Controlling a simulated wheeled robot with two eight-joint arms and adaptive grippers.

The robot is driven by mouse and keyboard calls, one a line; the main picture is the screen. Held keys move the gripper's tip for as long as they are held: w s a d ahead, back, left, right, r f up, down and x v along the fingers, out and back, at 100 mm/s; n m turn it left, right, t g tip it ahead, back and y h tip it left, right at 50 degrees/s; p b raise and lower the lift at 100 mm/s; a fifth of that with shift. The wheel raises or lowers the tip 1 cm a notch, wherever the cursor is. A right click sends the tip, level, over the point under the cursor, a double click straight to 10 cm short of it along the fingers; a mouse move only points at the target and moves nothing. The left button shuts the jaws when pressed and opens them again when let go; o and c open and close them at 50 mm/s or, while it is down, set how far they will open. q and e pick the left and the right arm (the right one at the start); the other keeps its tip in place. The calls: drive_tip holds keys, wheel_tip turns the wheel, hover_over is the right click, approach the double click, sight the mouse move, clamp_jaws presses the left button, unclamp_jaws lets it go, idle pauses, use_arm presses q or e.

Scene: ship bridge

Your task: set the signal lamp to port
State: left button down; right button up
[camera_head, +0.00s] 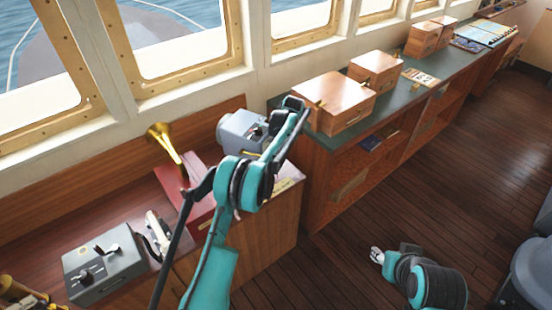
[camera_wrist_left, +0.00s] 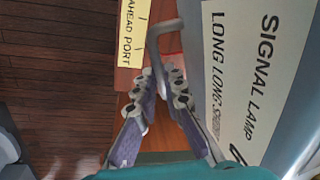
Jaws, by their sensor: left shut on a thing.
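The signal lamp (camera_head: 236,127) is a grey box on the wooden counter below the windows in the head view. In the left wrist view its grey body carries a white label (camera_wrist_left: 240,75) reading "SIGNAL LAMP" and "LONG LONG SHORT". A yellow strip (camera_wrist_left: 131,35) beside it reads "AHEAD PORT". My left gripper (camera_wrist_left: 161,80) is shut on a bent grey lever (camera_wrist_left: 164,28), which rises between the fingertips. In the head view my left arm hides part of the lamp and the lever. My right gripper (camera_head: 377,256) is low over the floor, too small to judge.
A grey box with levers (camera_head: 100,268) stands at the lower left. A brass horn (camera_head: 166,143) and red box (camera_head: 175,178) stand between it and the lamp. Wooden boxes (camera_head: 334,100) line the green-topped counter at right. The floor (camera_head: 440,180) is mostly clear.

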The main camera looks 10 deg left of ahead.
use_arm(q)
drive_tip(key=shift+w, duration=0.2)
drive_tip(key=c, duration=1.6)
unclamp_jaws()
wheel_tip(320, 180, up, 12)
drive_tip(key=d, duration=0.2)
drive_tip(key=shift+s, duration=0.25)
drive_tip(key=shift+d+f, duration=0.1)
